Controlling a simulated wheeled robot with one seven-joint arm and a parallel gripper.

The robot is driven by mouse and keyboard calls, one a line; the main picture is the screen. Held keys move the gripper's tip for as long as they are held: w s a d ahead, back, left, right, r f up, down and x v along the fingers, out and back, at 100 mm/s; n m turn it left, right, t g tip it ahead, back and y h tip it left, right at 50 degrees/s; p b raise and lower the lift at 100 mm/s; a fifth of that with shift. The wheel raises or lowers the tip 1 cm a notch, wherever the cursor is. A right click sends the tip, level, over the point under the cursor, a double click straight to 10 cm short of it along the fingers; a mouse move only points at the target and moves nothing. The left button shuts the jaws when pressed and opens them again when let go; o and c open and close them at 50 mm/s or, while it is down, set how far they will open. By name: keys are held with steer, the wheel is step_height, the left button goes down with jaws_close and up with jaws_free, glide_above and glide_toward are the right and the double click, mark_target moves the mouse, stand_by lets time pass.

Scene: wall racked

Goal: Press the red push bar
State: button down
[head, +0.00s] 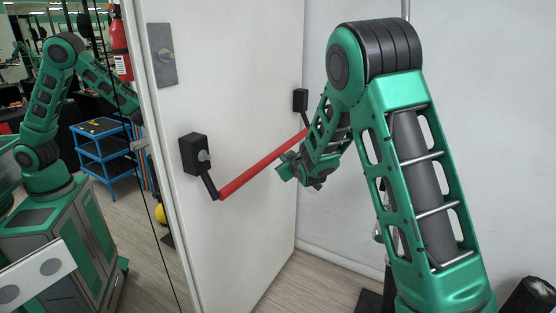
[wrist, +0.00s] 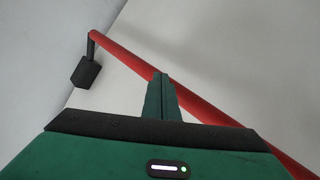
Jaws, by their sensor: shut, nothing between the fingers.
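The red push bar (head: 250,172) runs across a white door (head: 230,85), held by black end brackets, the near one (head: 195,154) at left and the far one (head: 300,100) at right. In the wrist view the red bar (wrist: 200,105) crosses diagonally, with one black bracket (wrist: 86,72) at upper left. My gripper (head: 284,168) is shut and empty at the bar's middle-right part. Its closed fingers (wrist: 161,95) overlap the bar in the wrist view. I cannot tell whether they touch it. My wrist hides part of the bar in the head view.
A mirror-like panel at left shows a green arm (head: 60,90), a blue shelf cart (head: 105,155) and a red extinguisher (head: 119,45). A grey plate (head: 162,55) is on the door above the bar. A white wall (head: 480,130) stands at right. Wooden floor (head: 305,285) lies below.

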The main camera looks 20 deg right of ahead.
steer(key=shift+w+a, duration=0.65)
stand_by(1.1)
steer(key=shift+d, duration=0.1)
steer(key=shift+s+d, duration=1.05)
steer(key=shift+s, duration=0.15)
steer(key=shift+s+d, duration=1.8)
steer(key=shift+f, duration=0.1)
stand_by(1.5)
